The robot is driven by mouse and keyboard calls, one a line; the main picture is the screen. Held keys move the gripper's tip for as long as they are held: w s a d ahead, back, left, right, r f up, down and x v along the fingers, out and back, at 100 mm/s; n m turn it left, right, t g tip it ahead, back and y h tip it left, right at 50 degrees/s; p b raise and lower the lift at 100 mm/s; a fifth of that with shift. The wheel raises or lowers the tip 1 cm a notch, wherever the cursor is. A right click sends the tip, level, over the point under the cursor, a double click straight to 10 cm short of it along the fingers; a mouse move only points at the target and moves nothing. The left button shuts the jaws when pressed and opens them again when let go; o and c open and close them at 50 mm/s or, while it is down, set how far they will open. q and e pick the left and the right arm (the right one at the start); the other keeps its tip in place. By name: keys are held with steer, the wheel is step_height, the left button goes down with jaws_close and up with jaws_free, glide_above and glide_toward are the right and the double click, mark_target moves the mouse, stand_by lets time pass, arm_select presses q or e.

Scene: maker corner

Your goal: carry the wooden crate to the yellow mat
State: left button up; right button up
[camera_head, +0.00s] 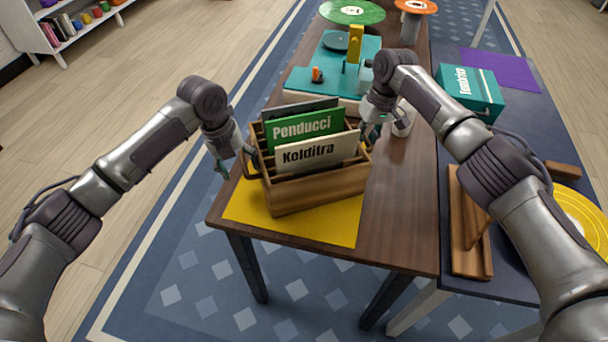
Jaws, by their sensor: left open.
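The wooden crate (320,192) stands upright on the yellow mat (290,232) at the near end of the brown table. It holds a dark record sleeve, a green sleeve marked Penducci and a cream sleeve marked Kolditra. My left gripper (236,168) is open at the crate's left end, close by its dark handle (250,166). I cannot tell whether the fingers touch it. My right gripper (371,132) is at the crate's right end, partly hidden by its own wrist and arm. I cannot tell whether its fingers are open or shut.
Behind the crate are a teal record player (305,80), a green disc (352,12) and an orange one (416,6). The dark table at right bears a teal box (469,90), a wooden stand (470,262) and a yellow record (572,222). Floor left of the table is clear.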

arm_select(q)
steer(key=shift+d+r, duration=0.2)
steer(key=shift+d, duration=0.35)
arm_select(e)
steer(key=shift+s+a, duration=0.15)
steer(key=shift+a, duration=0.35)
arm_select(q)
steer(key=shift+r, duration=0.5)
arm_select(e)
steer(key=shift+d, duration=0.25)
arm_select(q)
step_height(320, 180, up, 7)
steer(key=a, duration=0.2)
steer(key=shift+s+f, duration=0.15)
steer(key=shift+s, duration=0.05)
arm_select(e)
steer(key=o, duration=0.8)
steer(key=shift+d, duration=0.1)
